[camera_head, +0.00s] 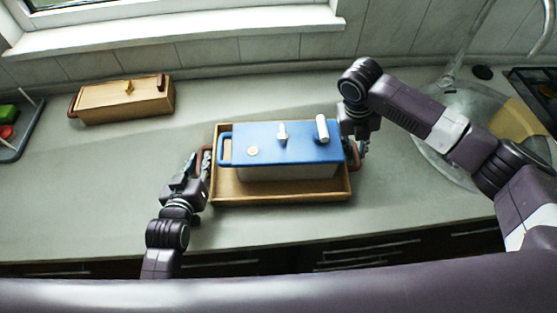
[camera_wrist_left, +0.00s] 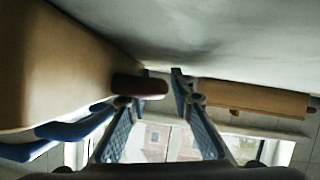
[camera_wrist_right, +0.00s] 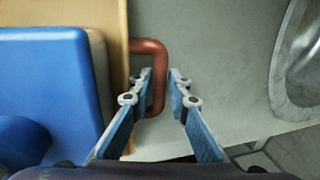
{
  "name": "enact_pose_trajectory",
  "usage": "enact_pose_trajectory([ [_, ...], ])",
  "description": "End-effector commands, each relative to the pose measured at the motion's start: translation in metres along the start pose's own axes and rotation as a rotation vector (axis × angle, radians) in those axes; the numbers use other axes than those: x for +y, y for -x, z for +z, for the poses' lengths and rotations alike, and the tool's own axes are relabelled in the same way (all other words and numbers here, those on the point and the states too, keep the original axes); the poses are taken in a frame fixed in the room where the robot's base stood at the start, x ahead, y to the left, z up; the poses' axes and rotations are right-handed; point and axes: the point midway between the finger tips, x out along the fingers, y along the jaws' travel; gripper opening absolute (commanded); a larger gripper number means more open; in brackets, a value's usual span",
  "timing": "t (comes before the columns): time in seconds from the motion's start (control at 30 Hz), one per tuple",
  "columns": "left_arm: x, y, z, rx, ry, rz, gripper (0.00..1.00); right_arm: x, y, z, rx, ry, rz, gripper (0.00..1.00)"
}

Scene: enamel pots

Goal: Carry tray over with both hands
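A wooden tray (camera_head: 280,200) rests on the counter and bears a box-shaped pot with a blue lid (camera_head: 265,142). The tray has a reddish-brown handle at each end. My left gripper (camera_head: 199,163) is open at the tray's left end; the left handle (camera_wrist_left: 150,86) reaches between its fingers in the left wrist view. My right gripper (camera_head: 357,150) is open at the right end. In the right wrist view the outer bar of the right handle (camera_wrist_right: 160,85) lies between its fingers, which are not closed on it.
A second wooden box (camera_head: 125,102) with reddish-brown handles stands at the back left. A grey tray (camera_head: 18,140) with coloured items is at the far left. A sink (camera_head: 440,150) lies to the right. The counter left of the tray is clear.

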Motion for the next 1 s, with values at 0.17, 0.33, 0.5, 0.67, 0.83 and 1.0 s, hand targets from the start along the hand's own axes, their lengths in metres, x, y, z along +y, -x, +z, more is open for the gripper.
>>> enact_pose_trajectory([
  [0.17, 0.0001, 0.0002, -0.0001, 0.0, 0.0, 0.0, 0.17, 0.0002, 0.0, -0.0001, 0.0, 0.0, 0.0, 0.12],
  [0.33, 0.0, 0.0003, -0.0002, 0.001, 0.0, 0.0, 0.0, 0.0002, 0.0001, 0.0, 0.0, 0.0, 0.0, 0.0],
  [0.5, 0.0, 0.0004, -0.0002, 0.001, 0.0, 0.0, 0.0, 0.0002, 0.0002, 0.0, 0.0, 0.0, 0.0, 0.0],
  [0.67, 0.0, 0.0005, -0.0002, 0.001, 0.0, 0.0, 0.0, 0.0002, 0.0003, 0.0001, 0.0, 0.0, 0.0, 0.0],
  [0.83, 0.0008, 0.0008, -0.0039, 0.007, 0.0, 0.001, 0.0, -0.0002, 0.0024, 0.001, -0.003, -0.001, 0.001, 0.0],
  [1.0, 0.0018, 0.0027, -0.0085, 0.007, 0.0, 0.001, 0.0, -0.0012, 0.0075, 0.001, -0.003, -0.001, 0.001, 0.0],
])
